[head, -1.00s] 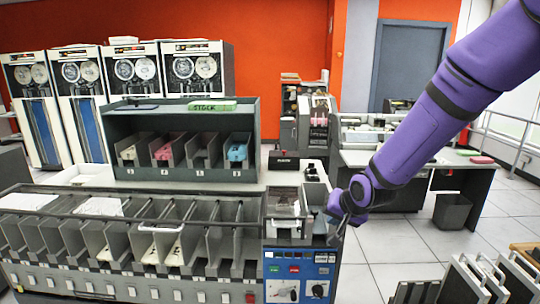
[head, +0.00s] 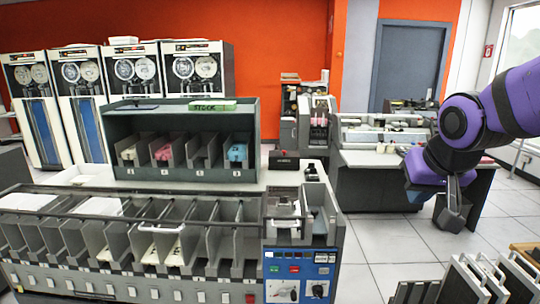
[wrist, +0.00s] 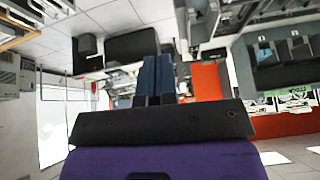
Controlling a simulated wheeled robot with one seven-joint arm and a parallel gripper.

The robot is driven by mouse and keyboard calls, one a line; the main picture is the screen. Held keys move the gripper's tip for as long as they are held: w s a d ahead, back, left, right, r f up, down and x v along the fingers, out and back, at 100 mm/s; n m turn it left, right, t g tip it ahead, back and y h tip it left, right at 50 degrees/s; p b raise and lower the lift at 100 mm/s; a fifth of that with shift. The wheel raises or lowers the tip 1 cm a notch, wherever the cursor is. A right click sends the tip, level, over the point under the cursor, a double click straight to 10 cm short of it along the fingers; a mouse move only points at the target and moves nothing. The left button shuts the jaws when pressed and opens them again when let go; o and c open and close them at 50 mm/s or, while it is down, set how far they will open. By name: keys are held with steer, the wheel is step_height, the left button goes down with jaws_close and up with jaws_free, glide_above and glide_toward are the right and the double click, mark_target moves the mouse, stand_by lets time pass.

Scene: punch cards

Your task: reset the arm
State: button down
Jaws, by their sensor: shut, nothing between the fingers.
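My gripper (wrist: 157,62) is shut and empty. Its two blue-grey fingers lie side by side in the middle of the wrist view, touching nothing. In the head view my purple arm is folded at the right, with its grey hand end hanging low in front of the far desk. The fingertips are hard to make out there. The wrist view shows the room turned over, with floor at the upper left.
The card sorter (head: 300,257) with its row of bins stands at the front left. A dark shelf of card trays (head: 187,105) labelled STOCK stands behind it. A desk (head: 375,160) is behind my arm. Metal racks (head: 470,280) stand at the lower right. Floor tiles between are clear.

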steer(key=s+d+r, duration=0.1)
steer(key=s+r, duration=0.1)
steer(key=s, duration=0.5)
steer(key=s+d+r+n+g, duration=0.1)
steer(key=s+d+r, duration=0.1)
steer(key=s, duration=0.5)
steer(key=shift+s+d, duration=0.2)
steer(key=shift+s, duration=0.1)
